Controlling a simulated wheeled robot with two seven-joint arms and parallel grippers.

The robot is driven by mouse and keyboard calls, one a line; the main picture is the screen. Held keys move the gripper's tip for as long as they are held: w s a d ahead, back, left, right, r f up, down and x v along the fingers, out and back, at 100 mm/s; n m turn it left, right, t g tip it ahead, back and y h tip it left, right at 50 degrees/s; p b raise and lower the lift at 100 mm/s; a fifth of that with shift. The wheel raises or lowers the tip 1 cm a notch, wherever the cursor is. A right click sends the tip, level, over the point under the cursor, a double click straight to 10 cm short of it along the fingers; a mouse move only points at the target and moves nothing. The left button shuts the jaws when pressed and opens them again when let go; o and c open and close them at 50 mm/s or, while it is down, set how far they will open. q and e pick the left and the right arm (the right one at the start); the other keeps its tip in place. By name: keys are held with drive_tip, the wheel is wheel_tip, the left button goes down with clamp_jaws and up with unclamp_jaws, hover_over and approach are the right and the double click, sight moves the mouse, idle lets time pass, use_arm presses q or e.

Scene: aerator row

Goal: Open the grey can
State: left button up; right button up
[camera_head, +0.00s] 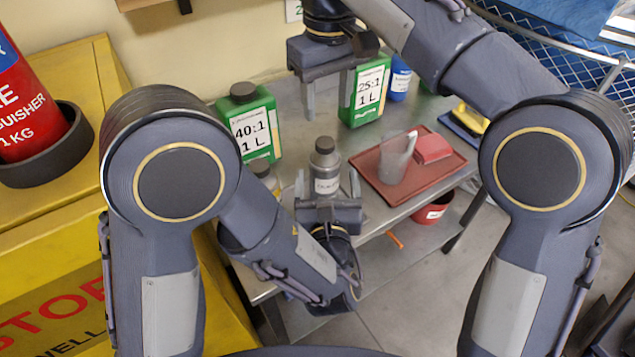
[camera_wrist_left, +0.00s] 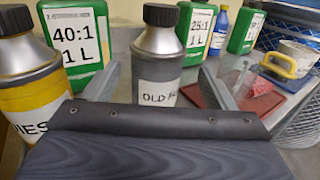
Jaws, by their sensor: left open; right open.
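The grey can (camera_head: 325,168) stands upright on the metal bench, its dark cap on. In the left wrist view the grey can (camera_wrist_left: 158,68) shows a black cap and a white label starting "OLD"; its lower part is hidden by my gripper. My left gripper (camera_head: 326,184) is open, low at the near side of the can, one finger on each side. In the left wrist view gaps show between the can and both fingers. My right gripper (camera_head: 328,104) is open and empty, pointing down above and behind the can's cap.
A yellow can (camera_wrist_left: 32,92) stands close left of the grey can. Green bottles marked 40:1 (camera_head: 250,128) and 25:1 (camera_head: 366,92) stand behind. A red tray (camera_head: 445,172) with a clear jug (camera_head: 395,160) lies right. A yellow cabinet (camera_head: 75,85) borders the bench's left.

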use_arm(q)
drive_tip(key=w, duration=0.4)
drive_tip(key=shift+w+a, duration=0.2)
drive_tip(key=shift+a, duration=0.15)
use_arm(e)
drive_tip(key=shift+w+a, duration=0.1)
drive_tip(key=shift+a, duration=0.1)
use_arm(q)
drive_tip(key=shift+w, duration=0.75)
use_arm(e)
drive_tip(key=shift+d, duration=0.1)
use_arm(q)
drive_tip(key=shift+c, duration=0.3)
